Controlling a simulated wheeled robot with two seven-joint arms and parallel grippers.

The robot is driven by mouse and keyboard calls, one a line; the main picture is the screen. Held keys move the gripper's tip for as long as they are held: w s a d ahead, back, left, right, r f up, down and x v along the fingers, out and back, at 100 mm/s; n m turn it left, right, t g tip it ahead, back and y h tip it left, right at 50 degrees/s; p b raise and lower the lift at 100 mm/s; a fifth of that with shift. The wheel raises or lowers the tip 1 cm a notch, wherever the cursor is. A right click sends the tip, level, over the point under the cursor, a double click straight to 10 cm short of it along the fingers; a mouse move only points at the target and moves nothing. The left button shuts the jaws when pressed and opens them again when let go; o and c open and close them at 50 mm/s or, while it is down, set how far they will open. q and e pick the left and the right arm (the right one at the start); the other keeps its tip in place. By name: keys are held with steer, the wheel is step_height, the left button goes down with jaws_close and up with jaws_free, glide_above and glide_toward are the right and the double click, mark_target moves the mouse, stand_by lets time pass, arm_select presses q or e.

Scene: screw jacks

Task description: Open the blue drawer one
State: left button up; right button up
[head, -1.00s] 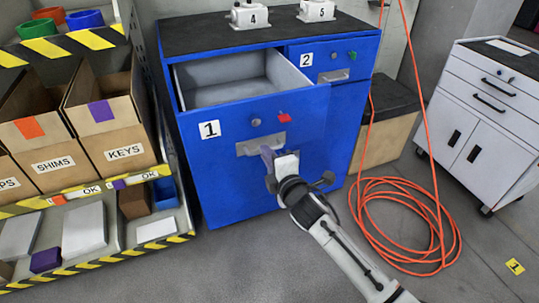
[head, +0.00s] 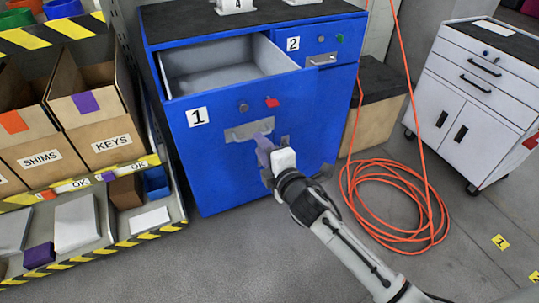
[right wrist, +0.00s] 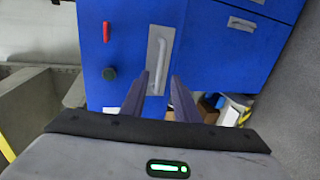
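The blue drawer one (head: 215,145), marked with a "1", stands pulled out of the blue cabinet, and its grey inside shows. Its front has a round lock, a red tag and a grey handle (head: 249,130). My right gripper (head: 264,143) is just in front of and below the handle. In the right wrist view, the two purple fingers (right wrist: 159,88) are spread apart, with the handle (right wrist: 159,58) showing between and beyond them. They do not appear to squeeze it. My left gripper is not in view.
Drawer two (head: 322,62) is shut. A shelf with open boxes (head: 105,118) stands left of the cabinet. An orange cable (head: 400,232) lies coiled on the floor at right, before a white tool cabinet (head: 470,105). The floor in front is clear.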

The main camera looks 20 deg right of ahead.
steer(key=a+v, duration=0.1)
steer(key=v, duration=0.5)
steer(key=shift+s+d, duration=0.25)
steer(key=shift+d, duration=0.3)
steer(key=s+d+f+m+g, duration=0.1)
steer(key=s+f+m+g, duration=0.6)
steer(key=s+f+m, duration=1)
steer(key=s+f, duration=0.5)
steer(key=s, duration=0.4)
steer(key=shift+d+m, duration=0.35)
steer(key=shift+m, duration=0.05)
